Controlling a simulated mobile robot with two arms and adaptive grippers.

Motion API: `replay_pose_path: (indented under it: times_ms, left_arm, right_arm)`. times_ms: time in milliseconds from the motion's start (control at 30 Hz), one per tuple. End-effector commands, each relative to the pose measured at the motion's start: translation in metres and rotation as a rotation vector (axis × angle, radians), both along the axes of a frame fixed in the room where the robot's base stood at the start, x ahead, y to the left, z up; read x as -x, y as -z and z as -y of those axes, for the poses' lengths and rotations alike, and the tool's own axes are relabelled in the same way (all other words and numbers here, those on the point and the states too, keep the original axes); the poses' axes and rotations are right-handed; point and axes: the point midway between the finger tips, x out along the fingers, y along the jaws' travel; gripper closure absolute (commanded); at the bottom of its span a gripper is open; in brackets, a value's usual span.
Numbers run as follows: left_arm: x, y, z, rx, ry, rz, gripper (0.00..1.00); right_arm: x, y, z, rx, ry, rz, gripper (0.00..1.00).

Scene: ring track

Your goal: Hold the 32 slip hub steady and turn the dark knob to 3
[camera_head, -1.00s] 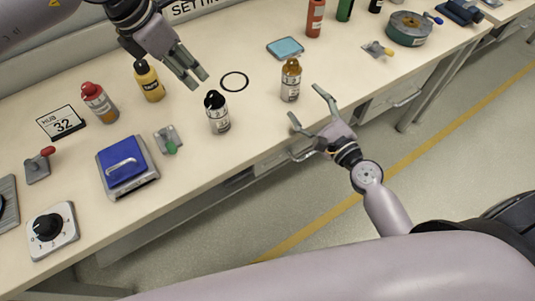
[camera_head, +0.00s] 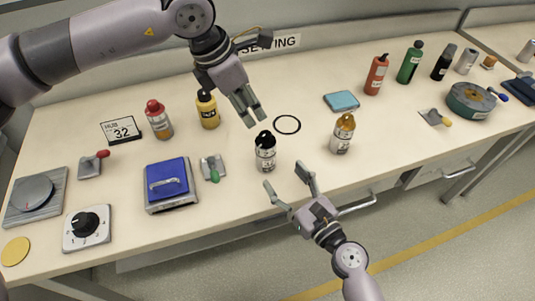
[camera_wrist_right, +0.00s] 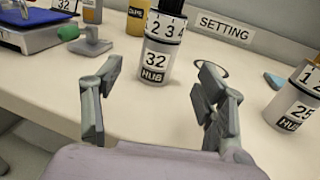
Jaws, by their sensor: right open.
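The 32 slip hub (camera_head: 265,158) is an upright white-and-grey cylinder near the table's front edge. Its dark knob (camera_head: 265,138) sits on top. In the right wrist view the hub (camera_wrist_right: 155,62) shows "32 HUB" below a number band with 2, 3 and 4; the knob's top is cut off. My right gripper (camera_head: 283,174) is open and empty in front of the hub, its fingers pointing towards it without touching. My left gripper (camera_head: 256,121) hangs behind and above the hub, fingers down, apart from it; its finger gap is unclear. A card (camera_head: 121,130) reads "HUB 32".
An amber-topped hub (camera_head: 342,138), marked 25 in the wrist view, stands to the right. A black ring (camera_head: 287,125) lies behind. A green-tipped lever (camera_head: 212,168) and blue scale (camera_head: 169,184) are to the left. A separate dial box (camera_head: 87,228) is at front left.

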Motion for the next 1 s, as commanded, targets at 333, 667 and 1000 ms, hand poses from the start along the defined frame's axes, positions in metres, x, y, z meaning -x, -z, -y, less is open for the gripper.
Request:
replay_pose_path:
  times_ms: [333,667,1000]
  left_arm:
    - [0.000,0.000,0.000,0.000,0.000,0.000,0.67]
    - [0.000,0.000,0.000,0.000,0.000,0.000,0.67]
    - [0.000,0.000,0.000,0.000,0.000,0.000,0.67]
  right_arm:
    - [-0.058,-0.001,-0.035,-0.002,0.000,0.001,0.34]
    - [-0.082,0.000,-0.049,0.000,0.000,0.000,0.34]
    - [-0.083,0.000,-0.050,0.001,0.000,0.000,0.38]
